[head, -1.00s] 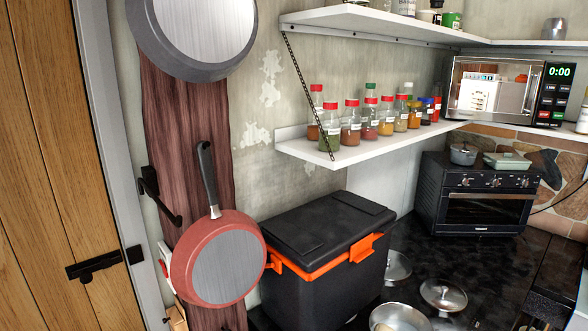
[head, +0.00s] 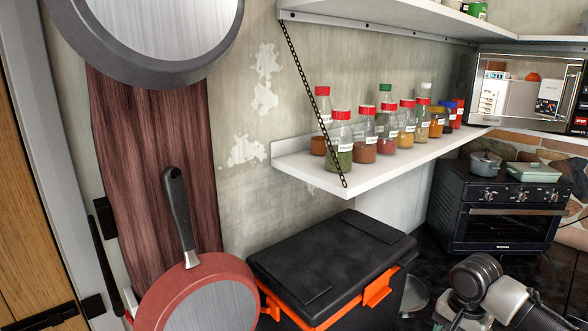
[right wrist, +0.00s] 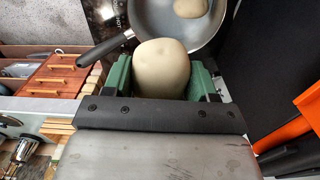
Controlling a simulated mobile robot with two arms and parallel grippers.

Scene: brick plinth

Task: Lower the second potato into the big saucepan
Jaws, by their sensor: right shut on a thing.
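In the right wrist view my right gripper (right wrist: 162,85) has green fingers closed around a pale beige potato (right wrist: 162,70). Beyond it is the saucepan (right wrist: 148,18), grey inside, with a black handle (right wrist: 103,48) pointing left. Another pale potato (right wrist: 190,8) lies in the pan near the top edge of the picture. The held potato overlaps the pan's near rim in this view; its height above the pan cannot be told. In the head view only part of an arm of mine shows at lower right, and the saucepan is not visible. My left gripper is not in view.
A black cooler box with orange latches (head: 335,262) stands beside the counter, with a lid (head: 413,297) partly showing at its right. A toaster oven (head: 495,212) stands farther right. A shelf with spice jars (head: 338,150) hangs above. A red pan (head: 205,300) hangs at left.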

